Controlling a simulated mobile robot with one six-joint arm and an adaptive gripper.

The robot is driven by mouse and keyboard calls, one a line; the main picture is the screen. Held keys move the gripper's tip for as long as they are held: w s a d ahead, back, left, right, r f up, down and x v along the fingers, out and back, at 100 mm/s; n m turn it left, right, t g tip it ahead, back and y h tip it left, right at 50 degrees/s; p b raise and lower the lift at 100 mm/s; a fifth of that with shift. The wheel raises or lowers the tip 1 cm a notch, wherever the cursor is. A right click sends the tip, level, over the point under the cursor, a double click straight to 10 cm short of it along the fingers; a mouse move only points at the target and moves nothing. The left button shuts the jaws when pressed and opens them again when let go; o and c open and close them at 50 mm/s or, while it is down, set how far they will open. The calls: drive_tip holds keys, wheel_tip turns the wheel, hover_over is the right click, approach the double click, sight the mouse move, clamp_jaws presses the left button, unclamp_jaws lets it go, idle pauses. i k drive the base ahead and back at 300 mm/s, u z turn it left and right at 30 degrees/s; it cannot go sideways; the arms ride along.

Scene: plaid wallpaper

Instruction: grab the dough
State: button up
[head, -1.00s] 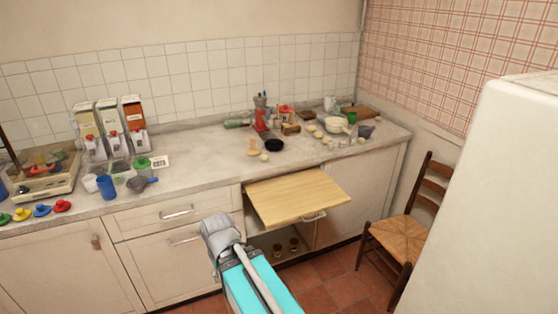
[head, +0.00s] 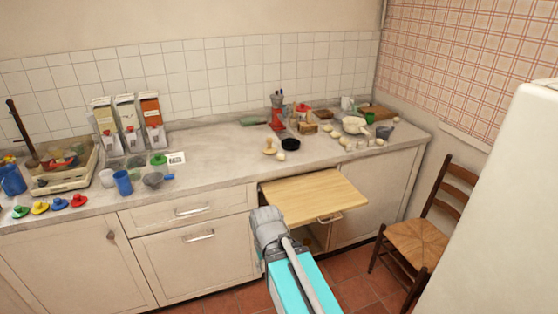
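Several small pale rounded lumps that look like dough lie on the right part of the counter. One pale lump (head: 280,156) sits beside a black round dish (head: 290,144). More pale lumps (head: 345,141) lie near a white bowl (head: 354,125). They are too small to tell which are dough. My arm, turquoise with a grey end, reaches up from the bottom of the head view in front of the cabinets, well apart from the lumps. My gripper's fingers do not show.
A wooden board (head: 315,195) sticks out below the counter edge. A wooden chair (head: 425,225) stands at the right beside a large white surface. Three dispensers (head: 128,125), cups and coloured lids crowd the counter's left. The counter's middle (head: 215,150) is mostly clear.

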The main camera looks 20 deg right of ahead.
sight(280, 157)
drive_tip(key=z, duration=0.05)
drive_tip(key=i, duration=1)
